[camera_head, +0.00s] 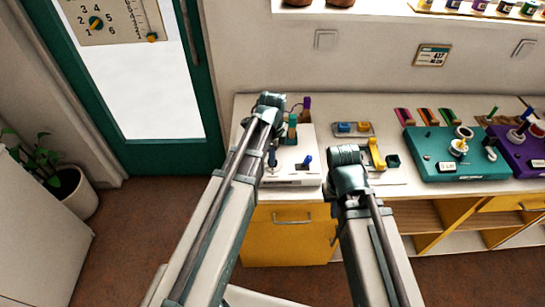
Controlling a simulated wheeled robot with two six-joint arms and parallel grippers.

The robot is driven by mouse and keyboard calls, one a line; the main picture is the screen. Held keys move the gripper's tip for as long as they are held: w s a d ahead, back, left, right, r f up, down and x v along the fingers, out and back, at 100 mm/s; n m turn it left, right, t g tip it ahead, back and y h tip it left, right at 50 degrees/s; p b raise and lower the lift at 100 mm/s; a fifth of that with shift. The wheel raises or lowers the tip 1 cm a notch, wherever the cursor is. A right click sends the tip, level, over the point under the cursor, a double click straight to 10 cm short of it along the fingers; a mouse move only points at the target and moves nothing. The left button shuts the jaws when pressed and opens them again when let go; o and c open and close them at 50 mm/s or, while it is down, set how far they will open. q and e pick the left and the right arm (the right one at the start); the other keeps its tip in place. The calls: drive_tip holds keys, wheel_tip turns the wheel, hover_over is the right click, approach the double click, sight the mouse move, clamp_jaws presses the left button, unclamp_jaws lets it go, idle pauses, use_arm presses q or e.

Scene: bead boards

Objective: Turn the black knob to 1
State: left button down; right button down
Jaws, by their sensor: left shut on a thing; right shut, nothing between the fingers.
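A white board (302,174) stands on the counter with a blue lever (309,160), a teal peg (292,124) and a purple peg (306,104). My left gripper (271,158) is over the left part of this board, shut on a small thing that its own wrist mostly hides. I cannot make out whether that is the black knob. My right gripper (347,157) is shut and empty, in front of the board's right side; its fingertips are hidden.
A teal board (430,168) and a purple board (517,160) stand further right. Yellow-fronted drawers (283,240) are below the counter.

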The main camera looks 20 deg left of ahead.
use_arm(q)
drive_tip(key=n, duration=0.4)
drive_tip(key=shift+n, duration=0.4)
drive_tip(key=n, duration=1)
drive_tip(key=shift+n, duration=0.4)
drive_tip(key=n, duration=0.4)
drive_tip(key=shift+n, duration=0.3)
drive_tip(key=c, duration=0.9)
unclamp_jaws()
drive_tip(key=shift+c, duration=0.2)
